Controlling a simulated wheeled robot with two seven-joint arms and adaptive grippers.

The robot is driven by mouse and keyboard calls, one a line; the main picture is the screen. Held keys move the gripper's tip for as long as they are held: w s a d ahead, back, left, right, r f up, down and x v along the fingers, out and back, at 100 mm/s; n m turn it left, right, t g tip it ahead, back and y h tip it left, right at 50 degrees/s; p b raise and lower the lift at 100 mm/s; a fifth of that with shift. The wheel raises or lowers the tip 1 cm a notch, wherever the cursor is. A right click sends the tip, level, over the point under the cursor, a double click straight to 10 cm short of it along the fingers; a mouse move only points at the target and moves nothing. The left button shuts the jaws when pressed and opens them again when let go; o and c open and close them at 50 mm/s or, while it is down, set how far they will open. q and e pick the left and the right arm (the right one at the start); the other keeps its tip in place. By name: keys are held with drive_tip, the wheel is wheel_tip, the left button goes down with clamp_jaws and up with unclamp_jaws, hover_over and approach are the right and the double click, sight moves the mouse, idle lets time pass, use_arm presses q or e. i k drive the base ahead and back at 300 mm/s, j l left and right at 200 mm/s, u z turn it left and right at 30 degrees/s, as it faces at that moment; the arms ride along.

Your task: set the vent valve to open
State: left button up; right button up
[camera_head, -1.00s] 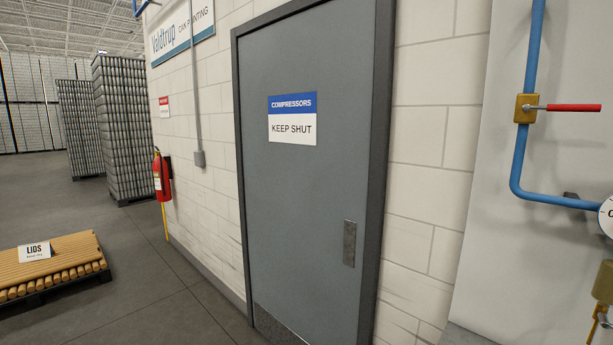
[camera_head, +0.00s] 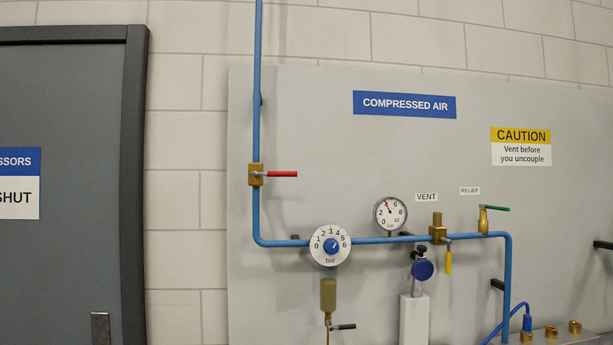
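The vent valve (camera_head: 438,231) is a brass body on the horizontal blue pipe, below and a little right of the "VENT" label (camera_head: 426,197). Its yellow lever (camera_head: 448,262) hangs straight down, across the line of the pipe. Neither of my grippers is in view, and nothing touches the valve.
Left along the blue pipe are a pressure gauge (camera_head: 390,213), a numbered dial regulator (camera_head: 330,245) and a red-handled valve (camera_head: 257,174). A green-handled relief valve (camera_head: 483,220) is close on the right. A grey door (camera_head: 60,200) is at far left.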

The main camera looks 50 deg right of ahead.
sight(448, 253)
drive_tip(key=z, duration=1.4)
